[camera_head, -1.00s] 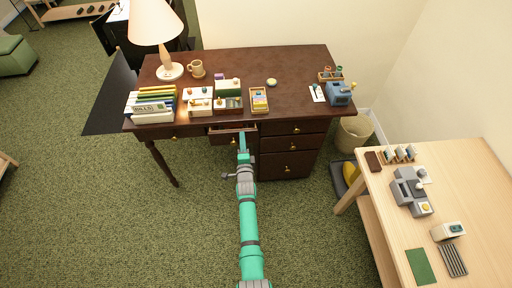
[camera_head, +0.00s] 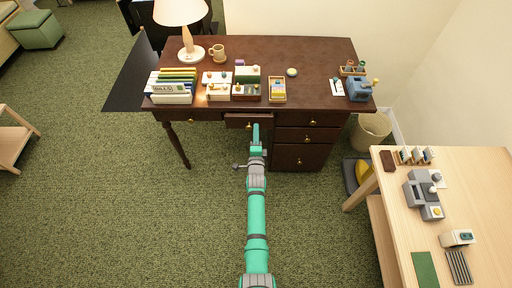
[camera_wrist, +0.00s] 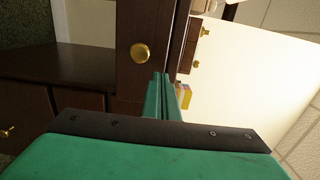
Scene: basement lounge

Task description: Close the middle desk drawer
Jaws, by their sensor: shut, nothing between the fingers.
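The dark brown desk (camera_head: 310,60) has its middle drawer (camera_head: 236,121) under the tabletop. The drawer front stands slightly forward of the desk, and I cannot see into it. My gripper (camera_head: 256,128) is shut and empty, with its tips at the right part of that drawer's front. In the wrist view, the drawer front (camera_wrist: 128,85) with its round brass knob (camera_wrist: 140,52) lies just left of my shut fingers (camera_wrist: 167,80). The tips are at or very close to the front; I cannot tell whether they touch.
A lamp (camera_head: 190,53), mug (camera_head: 217,53), books (camera_head: 172,86) and small boxes (camera_head: 277,90) stand on the desk. Right of the middle drawer is a stack of drawers (camera_head: 302,137). A light wooden table (camera_head: 460,195) and wastebasket (camera_head: 370,130) stand right. Green carpet is free on the left.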

